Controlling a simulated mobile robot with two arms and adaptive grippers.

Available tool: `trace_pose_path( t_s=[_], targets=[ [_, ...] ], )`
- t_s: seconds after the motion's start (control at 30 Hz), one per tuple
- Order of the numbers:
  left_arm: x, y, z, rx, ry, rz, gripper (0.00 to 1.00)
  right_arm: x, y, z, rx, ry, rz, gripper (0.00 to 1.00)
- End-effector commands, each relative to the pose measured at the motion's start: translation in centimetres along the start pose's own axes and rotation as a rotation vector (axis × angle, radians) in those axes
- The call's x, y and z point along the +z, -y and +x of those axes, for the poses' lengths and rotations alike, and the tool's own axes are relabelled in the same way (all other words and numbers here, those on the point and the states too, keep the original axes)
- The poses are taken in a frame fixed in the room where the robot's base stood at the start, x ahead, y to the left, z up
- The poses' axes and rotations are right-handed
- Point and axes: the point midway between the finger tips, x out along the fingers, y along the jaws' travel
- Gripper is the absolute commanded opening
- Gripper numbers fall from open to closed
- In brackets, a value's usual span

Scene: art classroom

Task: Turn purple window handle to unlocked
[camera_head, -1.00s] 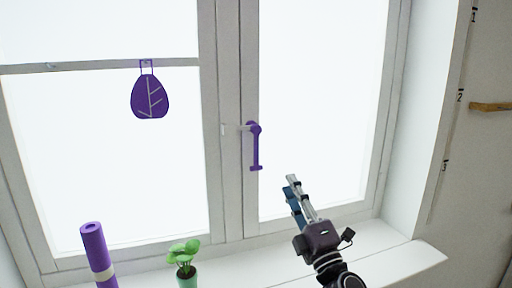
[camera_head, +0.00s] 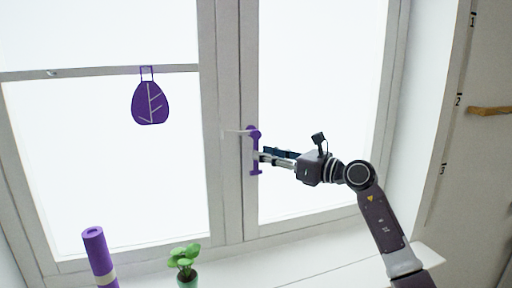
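The purple window handle (camera_head: 254,135) is on the white window frame, right of the middle post, and its grip hangs straight down. My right gripper (camera_head: 264,157) reaches in from the right with its fingers level. The fingertips are at the lower half of the handle's grip, touching it or very close to it. I cannot tell whether the fingers are around the grip or only beside it, nor how wide apart they are. My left gripper is not in view.
A purple leaf-shaped ornament (camera_head: 150,102) hangs from a bar on the left pane. A purple roll (camera_head: 97,252) and a small green potted plant (camera_head: 184,262) stand at the lower left. The white sill (camera_head: 330,262) looks clear near my arm. A wooden peg (camera_head: 490,110) is on the right wall.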

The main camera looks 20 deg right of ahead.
Motion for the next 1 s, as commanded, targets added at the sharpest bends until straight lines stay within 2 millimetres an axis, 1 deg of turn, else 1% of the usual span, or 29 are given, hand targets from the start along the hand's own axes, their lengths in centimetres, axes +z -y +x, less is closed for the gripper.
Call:
trace_pose_path(
  t_s=[0.03, 0.2, 0.33, 0.57, 0.67, 0.83, 1.0],
  targets=[
    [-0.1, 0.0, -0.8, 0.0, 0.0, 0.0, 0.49, 0.5, -0.1, 0.9, 0.003, 0.001, 0.003, 0.28],
    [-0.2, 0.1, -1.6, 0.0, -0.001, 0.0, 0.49, 0.3, -0.1, 3.0, 0.002, 0.002, 0.003, 0.28],
    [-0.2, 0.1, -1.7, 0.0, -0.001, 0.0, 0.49, 0.1, -0.1, 3.6, 0.001, 0.001, 0.002, 0.28],
    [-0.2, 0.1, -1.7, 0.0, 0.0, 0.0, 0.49, 0.0, -0.1, 3.7, 0.001, 0.001, 0.0, 0.28],
    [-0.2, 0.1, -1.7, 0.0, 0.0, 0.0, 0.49, 0.0, -0.1, 3.7, 0.001, 0.001, 0.0, 0.2],
    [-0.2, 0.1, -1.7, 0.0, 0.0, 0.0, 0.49, 0.0, -0.1, 3.7, 0.001, 0.001, 0.001, 0.01],
    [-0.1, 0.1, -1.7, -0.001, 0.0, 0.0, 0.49, 0.0, -0.1, 3.6, 0.001, 0.001, 0.001, 0.0]
  ],
)
